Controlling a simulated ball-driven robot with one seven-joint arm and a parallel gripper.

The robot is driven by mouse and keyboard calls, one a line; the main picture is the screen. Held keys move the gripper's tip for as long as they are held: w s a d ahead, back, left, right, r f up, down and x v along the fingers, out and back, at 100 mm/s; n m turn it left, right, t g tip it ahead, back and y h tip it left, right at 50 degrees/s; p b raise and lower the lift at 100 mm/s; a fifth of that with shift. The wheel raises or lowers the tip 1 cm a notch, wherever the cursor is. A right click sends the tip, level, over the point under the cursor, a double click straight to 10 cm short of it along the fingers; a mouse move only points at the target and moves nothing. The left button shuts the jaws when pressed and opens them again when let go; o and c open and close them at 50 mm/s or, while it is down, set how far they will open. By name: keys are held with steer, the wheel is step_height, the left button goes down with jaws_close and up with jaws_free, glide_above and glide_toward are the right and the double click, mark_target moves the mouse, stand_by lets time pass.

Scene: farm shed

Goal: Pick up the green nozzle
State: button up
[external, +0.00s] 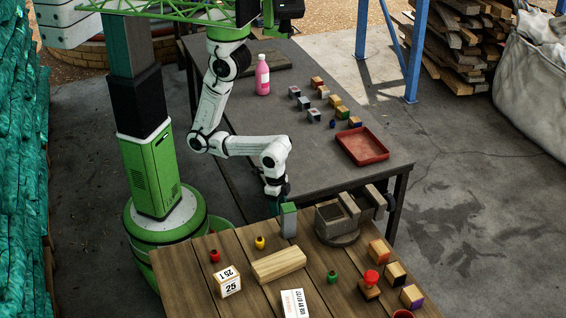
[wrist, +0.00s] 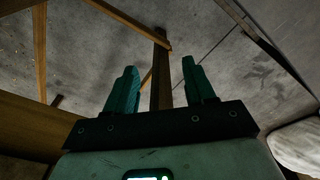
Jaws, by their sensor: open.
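The green nozzle (external: 333,277) stands small and dark-tipped on the slatted wooden table (external: 200,262) in the external view, right of a pale wooden block. My gripper (external: 275,206) hangs by the far edge of that table, up and to the left of the nozzle and well apart from it. In the wrist view my gripper (wrist: 160,66) shows two teal fingers spread apart with nothing between them. The nozzle does not show in the wrist view.
Red (external: 215,256) and yellow (external: 260,243) nozzles, a pale block (external: 279,265), a calendar cube (external: 227,281), a white box (external: 295,303) and a red-topped stamp (external: 370,284) surround it. A grey vise (external: 337,221) and a green-topped grey block (external: 288,222) stand close to my gripper.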

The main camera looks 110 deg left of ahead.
steer(key=shift+o, duration=0.5)
